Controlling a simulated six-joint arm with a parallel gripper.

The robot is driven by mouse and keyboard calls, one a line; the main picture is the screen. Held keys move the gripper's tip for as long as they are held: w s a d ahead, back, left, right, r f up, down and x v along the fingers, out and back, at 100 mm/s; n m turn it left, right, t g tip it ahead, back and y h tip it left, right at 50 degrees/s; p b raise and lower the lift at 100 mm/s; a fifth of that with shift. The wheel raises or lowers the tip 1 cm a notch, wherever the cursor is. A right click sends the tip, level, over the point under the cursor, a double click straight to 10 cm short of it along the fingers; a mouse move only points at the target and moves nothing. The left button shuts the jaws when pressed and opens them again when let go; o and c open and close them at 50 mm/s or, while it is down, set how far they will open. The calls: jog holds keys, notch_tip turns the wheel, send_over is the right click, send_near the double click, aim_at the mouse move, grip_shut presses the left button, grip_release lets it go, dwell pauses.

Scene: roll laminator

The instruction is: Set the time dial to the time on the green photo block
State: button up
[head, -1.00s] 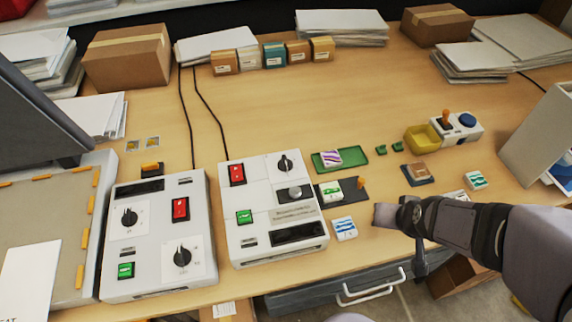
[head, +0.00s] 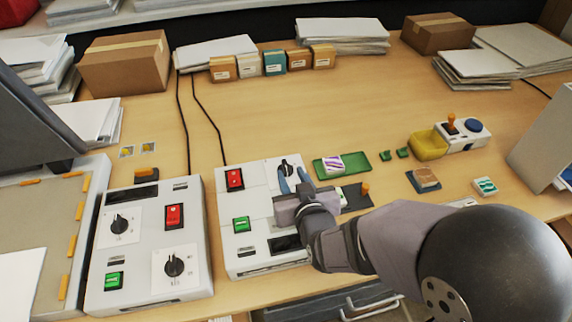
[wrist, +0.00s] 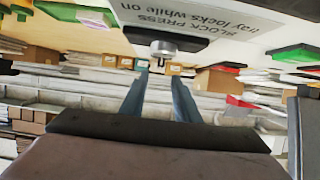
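The right grey machine (head: 262,255) carries a black dial (head: 286,168) on a white plate. The left machine (head: 150,290) has two more black dials, an upper one (head: 120,224) and a lower one (head: 174,266). Their labels are too small to read. My gripper (head: 292,176) is open, its blue fingers at the near side of the right machine's dial; contact cannot be told. The wrist view shows the fingers (wrist: 159,80) apart and a silver knob (wrist: 162,48) beyond. A green-marked block (head: 485,186) lies at the right; its marking is unreadable.
A green tray (head: 356,164) holds a purple-striped block (head: 332,163). A dark slab (head: 355,200) with an orange peg (head: 365,188) is partly behind my arm. A yellow bin (head: 428,145) stands at the right. The back middle of the table is clear.

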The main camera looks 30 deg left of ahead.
aim_at(285, 163)
jog(key=shift+p+x, duration=1)
jog(key=shift+x, duration=2.55)
jog(key=shift+c, duration=0.2)
grip_shut()
